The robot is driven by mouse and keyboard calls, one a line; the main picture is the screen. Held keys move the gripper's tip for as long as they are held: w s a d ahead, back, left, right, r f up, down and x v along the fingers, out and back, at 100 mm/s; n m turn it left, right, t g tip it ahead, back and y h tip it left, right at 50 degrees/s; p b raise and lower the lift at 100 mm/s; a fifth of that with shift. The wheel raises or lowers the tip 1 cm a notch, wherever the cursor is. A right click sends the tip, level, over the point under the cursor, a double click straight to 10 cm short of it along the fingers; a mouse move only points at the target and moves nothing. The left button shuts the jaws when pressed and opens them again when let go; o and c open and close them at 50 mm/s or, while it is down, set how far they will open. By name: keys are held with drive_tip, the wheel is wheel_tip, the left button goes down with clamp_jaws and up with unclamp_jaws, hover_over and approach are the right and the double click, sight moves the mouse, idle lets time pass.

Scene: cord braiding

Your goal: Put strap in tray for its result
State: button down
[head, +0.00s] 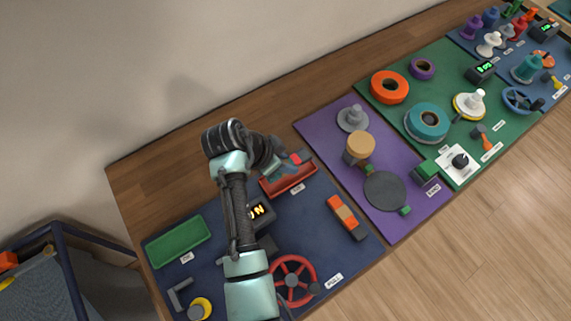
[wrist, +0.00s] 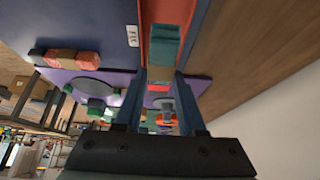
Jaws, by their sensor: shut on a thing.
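My gripper (head: 283,168) is low over the red tray (head: 291,187) on the navy mat, at the end of my bent arm. In the wrist view its two dark blue fingers (wrist: 164,78) are shut on a teal piece (wrist: 164,45), apparently the strap. The piece is over or in the red tray, which shows beyond it in the wrist view (wrist: 172,10); whether it touches the tray floor cannot be told. A green tray (head: 180,242) lies at the left of the mat and looks empty. The piece is mostly hidden in the head view.
An orange and tan block (head: 346,217) lies on the mat, right of my arm. A red handwheel (head: 293,280) and a lit display (head: 257,211) are close to my arm. A purple mat (head: 395,226) with a tan-topped post (head: 360,147) adjoins on the right. Bare wood lies behind.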

drive_tip(key=shift+f, duration=1.15)
drive_tip(key=shift+f+b, duration=0.5)
drive_tip(key=shift+f, duration=0.15)
drive_tip(key=c, duration=0.5)
unclamp_jaws()
drive_tip(key=shift+r, duration=0.15)
